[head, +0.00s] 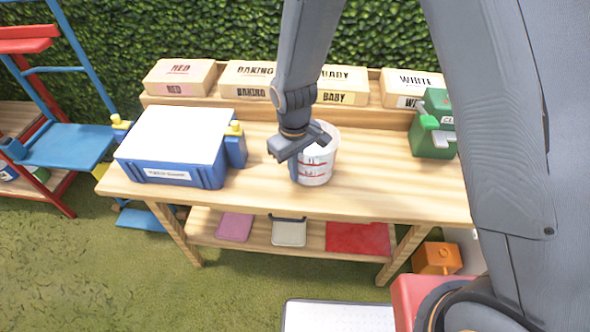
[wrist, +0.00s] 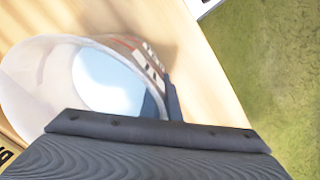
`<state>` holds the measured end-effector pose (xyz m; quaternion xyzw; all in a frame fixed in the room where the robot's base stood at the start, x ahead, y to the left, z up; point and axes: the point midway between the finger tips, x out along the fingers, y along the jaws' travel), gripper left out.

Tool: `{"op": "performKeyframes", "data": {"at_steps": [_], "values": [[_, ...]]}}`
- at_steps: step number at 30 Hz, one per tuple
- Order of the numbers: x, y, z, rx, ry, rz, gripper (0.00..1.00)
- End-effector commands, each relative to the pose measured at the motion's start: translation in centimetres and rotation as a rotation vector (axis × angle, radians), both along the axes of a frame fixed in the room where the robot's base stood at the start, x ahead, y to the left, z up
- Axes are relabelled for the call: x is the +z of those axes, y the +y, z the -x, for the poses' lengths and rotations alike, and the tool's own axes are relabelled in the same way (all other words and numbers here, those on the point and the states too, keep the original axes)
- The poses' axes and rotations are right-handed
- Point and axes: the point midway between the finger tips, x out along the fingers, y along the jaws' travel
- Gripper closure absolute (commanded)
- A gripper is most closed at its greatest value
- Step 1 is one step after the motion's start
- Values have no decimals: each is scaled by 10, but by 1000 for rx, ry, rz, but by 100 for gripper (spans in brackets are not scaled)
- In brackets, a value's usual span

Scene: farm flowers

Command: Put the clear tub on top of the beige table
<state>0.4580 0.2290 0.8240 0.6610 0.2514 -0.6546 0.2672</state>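The clear tub (head: 316,168), a whitish translucent cup with red markings, is upright at the middle of the beige wooden table (head: 400,195). Its base appears to be on the tabletop; I cannot tell if there is a small gap. My gripper (head: 304,152) is at the tub's upper left side, with one finger pointing down along the outside of the wall. In the wrist view the tub (wrist: 35,90) fills the left, and one dark finger lies against or very near its marked wall. The other finger is hidden, so I cannot tell whether the gripper is closed on the wall.
A blue box with a white lid (head: 170,150) stands left on the table. A green container (head: 432,130) is at the right. Several labelled beige boxes (head: 180,77) line the back ledge. The lower shelf holds flat pink, white and red items. The table's front right is clear.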

Motion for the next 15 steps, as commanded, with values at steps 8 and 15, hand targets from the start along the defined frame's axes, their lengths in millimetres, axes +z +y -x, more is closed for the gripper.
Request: {"op": "performKeyframes", "data": {"at_steps": [8, 15], "values": [[-2, 0, -1, 0, -2, -1, 100], [-5, 0, 0, 0, -1, -1, 86]]}}
